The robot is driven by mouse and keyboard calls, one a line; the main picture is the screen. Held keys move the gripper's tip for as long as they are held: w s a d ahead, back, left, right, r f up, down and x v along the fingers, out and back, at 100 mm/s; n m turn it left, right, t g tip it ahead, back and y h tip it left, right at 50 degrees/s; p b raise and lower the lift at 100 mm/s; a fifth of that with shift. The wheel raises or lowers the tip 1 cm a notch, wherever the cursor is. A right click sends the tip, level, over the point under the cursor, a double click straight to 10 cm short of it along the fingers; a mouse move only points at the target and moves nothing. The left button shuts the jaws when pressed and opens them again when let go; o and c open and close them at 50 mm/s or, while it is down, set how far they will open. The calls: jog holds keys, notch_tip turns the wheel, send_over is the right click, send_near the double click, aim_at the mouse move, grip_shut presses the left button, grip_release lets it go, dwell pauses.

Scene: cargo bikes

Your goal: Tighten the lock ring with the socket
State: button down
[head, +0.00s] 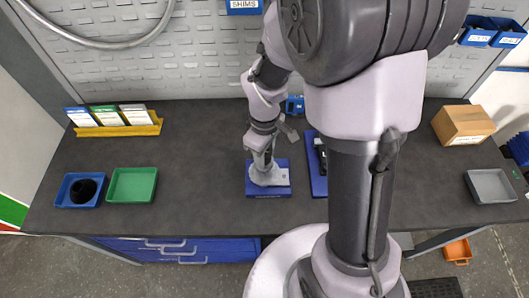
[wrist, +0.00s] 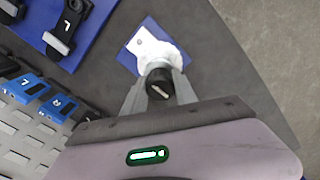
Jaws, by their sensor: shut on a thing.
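My gripper (head: 264,160) points down over a blue plate (head: 268,192) near the front middle of the bench. It is shut on a dark, round socket (wrist: 158,82), seen between the two grey fingers in the wrist view. Just beyond the socket is a pale, rounded part (wrist: 172,52) on the blue plate; it also shows in the head view (head: 270,178). The socket's lower end is at or very near this part; I cannot tell whether they touch. No lock ring can be made out; the socket and fingers cover that spot.
A blue board (head: 318,180) with black tools lies just right of the plate. A blue tray (head: 64,190) with a black round thing and an empty green tray (head: 132,186) stand left. A cardboard box (head: 462,125) and grey tray (head: 490,187) stand right. Bench between is clear.

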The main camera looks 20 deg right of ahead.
jog(key=shift+f+b, duration=0.3)
jog(key=shift+f, duration=0.15)
dwell(0.6)
jog(key=c, duration=1.6)
grip_release()
grip_shut()
jog(key=shift+f+m+b, duration=0.15)
jog(key=shift+m+b, duration=0.4)
jog(key=shift+m, duration=0.45)
jog(key=m+b, duration=0.1)
jog(key=m, duration=0.3)
jog(key=shift+s, duration=0.1)
